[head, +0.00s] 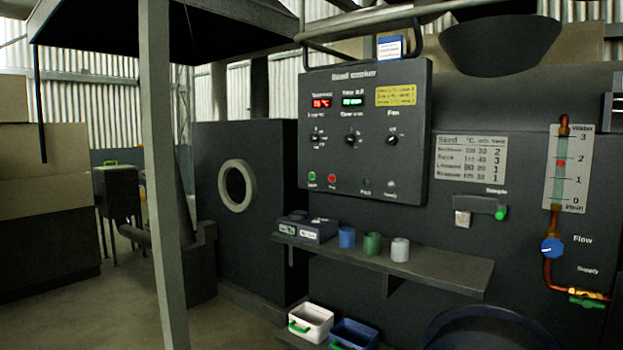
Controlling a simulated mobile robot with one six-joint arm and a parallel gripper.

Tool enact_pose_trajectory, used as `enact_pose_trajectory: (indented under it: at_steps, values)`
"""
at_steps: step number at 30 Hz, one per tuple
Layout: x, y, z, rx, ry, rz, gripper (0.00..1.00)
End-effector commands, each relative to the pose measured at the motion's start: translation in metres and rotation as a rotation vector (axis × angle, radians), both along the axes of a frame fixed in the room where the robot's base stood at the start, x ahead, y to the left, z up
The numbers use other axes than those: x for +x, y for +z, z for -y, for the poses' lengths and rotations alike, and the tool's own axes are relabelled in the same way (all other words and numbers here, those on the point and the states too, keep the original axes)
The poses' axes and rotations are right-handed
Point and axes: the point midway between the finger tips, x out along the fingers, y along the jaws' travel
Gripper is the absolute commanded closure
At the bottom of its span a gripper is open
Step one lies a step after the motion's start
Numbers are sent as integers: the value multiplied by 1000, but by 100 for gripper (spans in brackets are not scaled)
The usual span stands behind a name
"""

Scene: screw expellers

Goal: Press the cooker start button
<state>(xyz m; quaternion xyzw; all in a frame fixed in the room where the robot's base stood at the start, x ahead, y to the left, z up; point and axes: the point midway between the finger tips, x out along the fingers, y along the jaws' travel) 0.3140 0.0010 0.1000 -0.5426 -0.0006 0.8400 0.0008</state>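The seed cooker panel (345,160) is a dark upright box on the machine in the middle of the head view. A small green button (312,176) sits at its lower left, with a red button (332,178) just to its right. Their labels are too small to read surely, so I cannot tell from the text which is start. Above them are a lit red display (321,102), a lit green display (353,100), a yellow text screen (396,95) and three knobs (350,139). Nothing covers the buttons. My gripper is not in view.
A grey post (161,150) stands at the left front. Below the panel, a shelf (440,268) holds blue, green and grey cups (372,245) and a dark device (306,229). White and blue bins (311,321) stand lower. A flow gauge (561,165) with a blue knob is at right.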

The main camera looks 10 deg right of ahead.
Motion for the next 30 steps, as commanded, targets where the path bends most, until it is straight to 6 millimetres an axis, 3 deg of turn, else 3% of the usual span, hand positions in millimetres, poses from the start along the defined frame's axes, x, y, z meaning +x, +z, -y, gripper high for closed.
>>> enact_pose_trajectory:
  at_steps: [1,10,30]
  values:
    - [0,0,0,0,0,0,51]
    - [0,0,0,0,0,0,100]
    - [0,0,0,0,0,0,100]
